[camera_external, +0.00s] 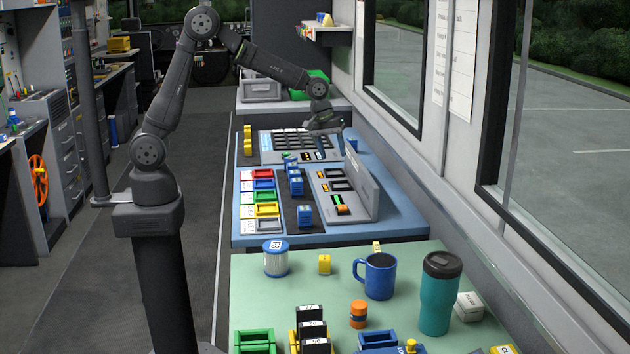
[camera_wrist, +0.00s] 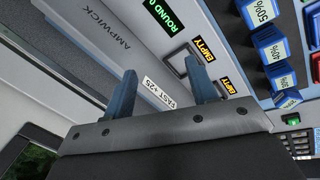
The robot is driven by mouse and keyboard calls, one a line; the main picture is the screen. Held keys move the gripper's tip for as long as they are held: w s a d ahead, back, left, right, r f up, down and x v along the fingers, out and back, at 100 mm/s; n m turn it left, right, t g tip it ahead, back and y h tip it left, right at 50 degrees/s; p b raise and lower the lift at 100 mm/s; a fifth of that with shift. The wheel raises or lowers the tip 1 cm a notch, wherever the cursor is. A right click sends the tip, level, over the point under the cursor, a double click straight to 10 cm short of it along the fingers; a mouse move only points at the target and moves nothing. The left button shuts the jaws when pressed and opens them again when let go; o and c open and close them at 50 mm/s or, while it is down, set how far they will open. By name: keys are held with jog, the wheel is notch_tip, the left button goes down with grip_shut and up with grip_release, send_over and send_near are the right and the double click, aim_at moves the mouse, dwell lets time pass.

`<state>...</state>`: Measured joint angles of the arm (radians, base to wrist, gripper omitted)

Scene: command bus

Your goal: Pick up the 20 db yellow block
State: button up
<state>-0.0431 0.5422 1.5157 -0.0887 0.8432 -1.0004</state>
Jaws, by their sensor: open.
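Small yellow blocks show in the external view, but I cannot read a 20 db label on any. Yellow pieces (camera_external: 247,140) sit at the left edge of the far console. My gripper (camera_external: 336,136) is over the far console, away from the table blocks. In the wrist view my gripper (camera_wrist: 159,74) has its two blue fingers apart with nothing held between them. No yellow block is recognisable there.
The blue mug (camera_external: 380,277), teal tumbler (camera_external: 440,293) and orange cylinder (camera_external: 358,314) crowd the table's right side. A grey upright panel (camera_external: 357,184) rises from the blue console. The wrist view shows blue percent blocks (camera_wrist: 270,47) and a FAST +25 label (camera_wrist: 160,91).

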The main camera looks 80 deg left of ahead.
jog(key=d+n+g+h, duration=0.1)
jog(key=d+n+h, duration=0.1)
jog(key=d, duration=1.8)
jog(key=n+g+h, duration=0.1)
jog(key=g+h, duration=0.1)
jog(key=g, duration=0.1)
send_over(325, 257)
jog(key=a, duration=0.1)
jog(key=f, duration=0.8)
jog(key=shift+w+f, duration=0.3)
jog(key=shift+w, duration=0.1)
jog(key=shift+a+x, duration=0.15)
jog(key=shift+x, duration=0.85)
jog(key=shift+a+x, duration=0.15)
jog(key=shift+x, duration=0.85)
jog(key=shift+a+x, duration=0.2)
jog(key=shift+x, duration=0.8)
jog(key=shift+s+f, duration=0.15)
jog(key=c, duration=1.1)
